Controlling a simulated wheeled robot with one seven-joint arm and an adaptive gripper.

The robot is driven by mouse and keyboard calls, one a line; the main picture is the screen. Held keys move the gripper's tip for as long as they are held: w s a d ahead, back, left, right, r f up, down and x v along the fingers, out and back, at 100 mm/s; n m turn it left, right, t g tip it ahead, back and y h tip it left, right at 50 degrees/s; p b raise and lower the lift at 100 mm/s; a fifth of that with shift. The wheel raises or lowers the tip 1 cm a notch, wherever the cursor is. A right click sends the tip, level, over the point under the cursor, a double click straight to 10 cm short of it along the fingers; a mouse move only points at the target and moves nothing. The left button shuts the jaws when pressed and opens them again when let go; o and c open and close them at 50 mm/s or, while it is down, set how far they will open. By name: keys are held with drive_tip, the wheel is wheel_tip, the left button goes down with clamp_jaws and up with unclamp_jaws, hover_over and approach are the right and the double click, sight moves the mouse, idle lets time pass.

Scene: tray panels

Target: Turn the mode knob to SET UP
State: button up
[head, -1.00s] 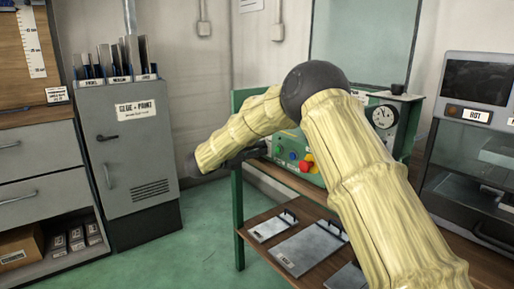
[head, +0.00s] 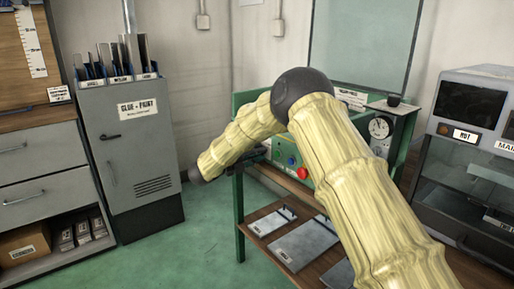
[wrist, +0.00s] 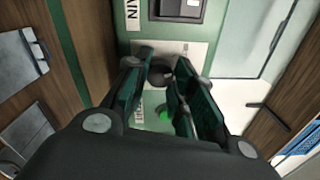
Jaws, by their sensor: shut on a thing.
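The mode knob (wrist: 158,76) looks like a small dark knob on a pale panel plate (wrist: 197,54) in the wrist view. My gripper (wrist: 169,80) is shut on it, with the fingertips at its sides; the fingers hide part of it. The knob's pointer and the SET UP mark cannot be made out. In the head view the green control panel (head: 318,178) stands on the green-framed bench, and my arm hides the knob and the fingertips.
A green button (wrist: 163,111) lies close to the fingers. A red button (head: 302,173) and a blue button (head: 291,161) are on the panel. Metal trays (head: 304,240) lie on the lower shelf.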

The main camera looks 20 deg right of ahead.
drive_tip(key=shift+n+p, duration=1.65)
drive_tip(key=shift+n, duration=0.75)
drive_tip(key=o, duration=1.1)
drive_tip(key=shift+f, duration=0.1)
drive_tip(key=shift+c, duration=0.2)
drive_tip(key=v, duration=1.2)
drive_tip(key=shift+s, duration=0.1)
